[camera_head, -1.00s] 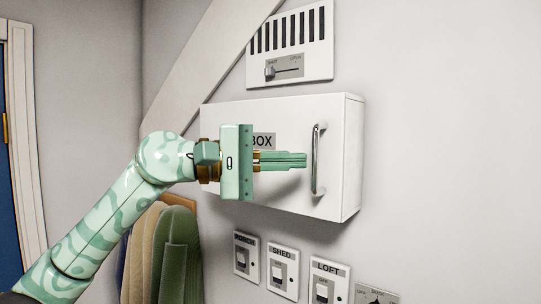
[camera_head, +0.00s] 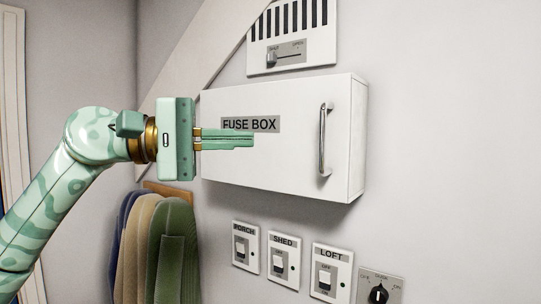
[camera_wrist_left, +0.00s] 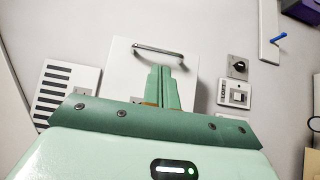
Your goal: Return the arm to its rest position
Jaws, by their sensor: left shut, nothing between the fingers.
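My left gripper (camera_head: 252,141) is light green with brass joints. Its fingers are shut with nothing between them and point right, in front of the left part of the fuse box (camera_head: 285,170). In the left wrist view the shut fingers (camera_wrist_left: 162,85) point at the fuse box (camera_wrist_left: 122,70), with its bar handle (camera_wrist_left: 158,50) just past the tips. The fuse box door is closed, and its metal handle (camera_head: 323,139) stands clear to the right of the fingers. My right gripper is not in view.
A vent with a slider (camera_head: 286,52) is above the box. The PORCH (camera_head: 243,247), SHED (camera_head: 283,261) and LOFT (camera_head: 326,275) switches and a rotary knob (camera_head: 378,294) are below. Coats (camera_head: 173,250) hang below my arm. The wall at right is free.

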